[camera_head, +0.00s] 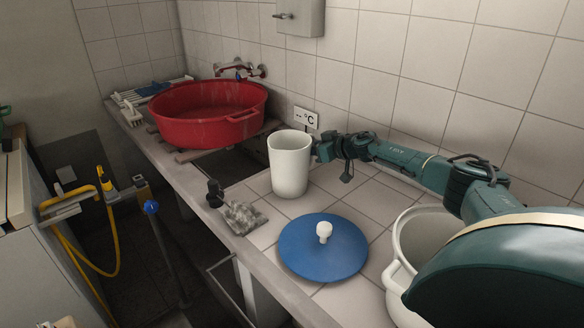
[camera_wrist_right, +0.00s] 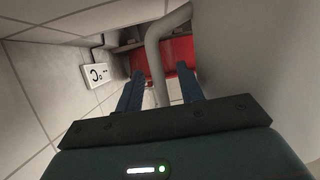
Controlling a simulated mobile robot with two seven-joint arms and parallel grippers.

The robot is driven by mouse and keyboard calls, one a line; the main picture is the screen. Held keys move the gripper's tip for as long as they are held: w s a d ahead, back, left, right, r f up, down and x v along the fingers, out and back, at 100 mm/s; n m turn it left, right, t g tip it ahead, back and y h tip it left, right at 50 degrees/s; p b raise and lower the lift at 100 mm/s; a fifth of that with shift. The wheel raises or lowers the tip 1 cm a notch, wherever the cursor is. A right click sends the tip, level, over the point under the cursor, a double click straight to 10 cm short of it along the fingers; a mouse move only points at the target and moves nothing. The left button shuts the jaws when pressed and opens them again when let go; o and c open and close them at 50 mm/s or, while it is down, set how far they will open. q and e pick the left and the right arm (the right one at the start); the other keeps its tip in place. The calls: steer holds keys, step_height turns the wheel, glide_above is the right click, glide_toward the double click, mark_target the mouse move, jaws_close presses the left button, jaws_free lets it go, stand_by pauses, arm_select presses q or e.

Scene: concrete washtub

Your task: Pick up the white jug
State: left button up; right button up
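The white jug (camera_head: 289,165) stands upright on the tiled counter (camera_head: 375,195). My right gripper (camera_head: 319,150) reaches in from the right and is at the jug's right side; its fingertips are partly hidden there. In the right wrist view, the jug's curved handle (camera_wrist_right: 154,55) runs between the two blue fingers of the right gripper (camera_wrist_right: 158,78). The fingers are apart, with gaps showing on both sides of the handle. The jug's body (camera_wrist_right: 245,50) fills the right of that view. My left gripper is not in view.
A blue lid (camera_head: 310,255) with a white knob lies in front of the jug. A white pot (camera_head: 405,275) stands at right, partly behind my right arm. A grey cloth (camera_head: 243,217) lies left of the lid. A red tub (camera_head: 205,128) is farther back. A tiled wall runs behind.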

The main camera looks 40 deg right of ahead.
jaws_close()
stand_by(0.5)
steer(key=shift+r, duration=0.2)
